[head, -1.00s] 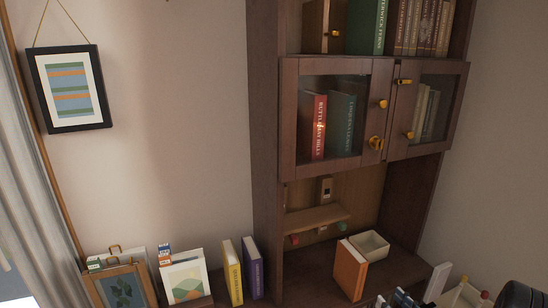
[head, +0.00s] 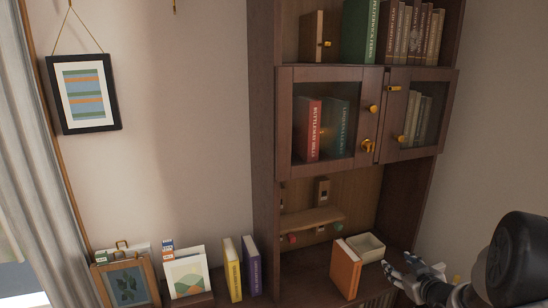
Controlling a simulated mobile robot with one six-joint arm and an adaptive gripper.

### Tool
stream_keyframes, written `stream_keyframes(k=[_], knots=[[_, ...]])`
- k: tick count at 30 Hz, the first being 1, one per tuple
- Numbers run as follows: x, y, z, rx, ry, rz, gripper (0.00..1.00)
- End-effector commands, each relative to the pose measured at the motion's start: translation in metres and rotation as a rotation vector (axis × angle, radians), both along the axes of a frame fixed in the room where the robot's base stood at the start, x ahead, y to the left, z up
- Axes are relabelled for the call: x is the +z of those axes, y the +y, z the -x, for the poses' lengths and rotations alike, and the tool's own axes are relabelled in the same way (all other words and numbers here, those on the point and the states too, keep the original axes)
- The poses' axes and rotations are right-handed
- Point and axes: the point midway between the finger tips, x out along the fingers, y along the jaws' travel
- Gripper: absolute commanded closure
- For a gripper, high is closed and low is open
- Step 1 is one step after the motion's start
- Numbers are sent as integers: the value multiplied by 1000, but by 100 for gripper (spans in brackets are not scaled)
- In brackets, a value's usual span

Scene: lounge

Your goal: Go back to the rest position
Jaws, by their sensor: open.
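My gripper (head: 400,278) is at the lower right of the head view, on the end of my arm, which enters from the right edge. Its fingers point left and are open, with nothing seen between them. It is in front of the cabinet's lower counter, just right of an orange book (head: 345,270) and below a pale open box (head: 366,247). From this angle I cannot tell how far it is from them.
A dark wooden cabinet (head: 262,150) has two shut glass doors (head: 328,118) with yellow knobs, and books inside. A yellow book (head: 232,270) and a purple book (head: 252,266) stand left of it. Framed pictures (head: 126,284) lean at lower left.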

Motion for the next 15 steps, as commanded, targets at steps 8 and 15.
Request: stream_keyframes(k=[8, 15], knots=[[98, 42, 58, -196, 183, 66, 50], [137, 100, 161, -307, 366, -3, 50]])
